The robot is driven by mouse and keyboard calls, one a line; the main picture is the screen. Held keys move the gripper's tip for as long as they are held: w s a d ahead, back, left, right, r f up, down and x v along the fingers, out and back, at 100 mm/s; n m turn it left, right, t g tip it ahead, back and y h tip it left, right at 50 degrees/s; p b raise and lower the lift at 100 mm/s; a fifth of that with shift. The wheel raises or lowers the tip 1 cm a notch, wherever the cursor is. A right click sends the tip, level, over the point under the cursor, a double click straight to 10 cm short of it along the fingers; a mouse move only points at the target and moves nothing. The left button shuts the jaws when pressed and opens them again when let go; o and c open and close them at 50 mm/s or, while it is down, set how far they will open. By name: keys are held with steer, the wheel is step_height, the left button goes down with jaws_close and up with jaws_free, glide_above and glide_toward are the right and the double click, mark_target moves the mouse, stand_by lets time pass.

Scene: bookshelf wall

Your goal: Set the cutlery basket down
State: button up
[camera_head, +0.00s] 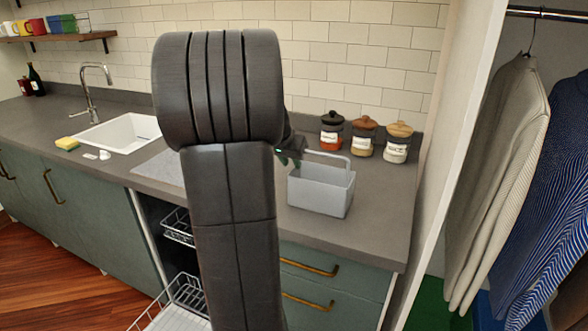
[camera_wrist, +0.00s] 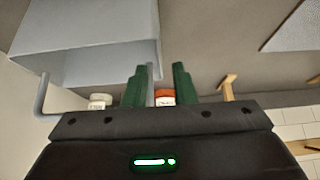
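The cutlery basket (camera_head: 318,195) is a light grey box with a raised handle (camera_head: 328,155). In the head view it appears to rest upright on the grey worktop (camera_head: 378,215), right of my arm. My gripper (camera_head: 290,157) is mostly hidden behind my arm, at the handle's left end. In the wrist view the basket (camera_wrist: 85,45) fills the upper left. My gripper's green fingers (camera_wrist: 161,70) are apart there, with a visible gap between them. A grey strip, seemingly one end of the handle, shows by the left finger inside that gap. Contact is unclear.
Three lidded jars (camera_head: 364,136) stand behind the basket by the tiled wall. A white sink (camera_head: 125,133) with a tap and a yellow sponge (camera_head: 67,143) is at left. An open dishwasher rack (camera_head: 185,300) is below. A white panel and hanging clothes (camera_head: 500,180) bound the right.

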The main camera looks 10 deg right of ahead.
steer(key=v, duration=0.6)
stand_by(1.3)
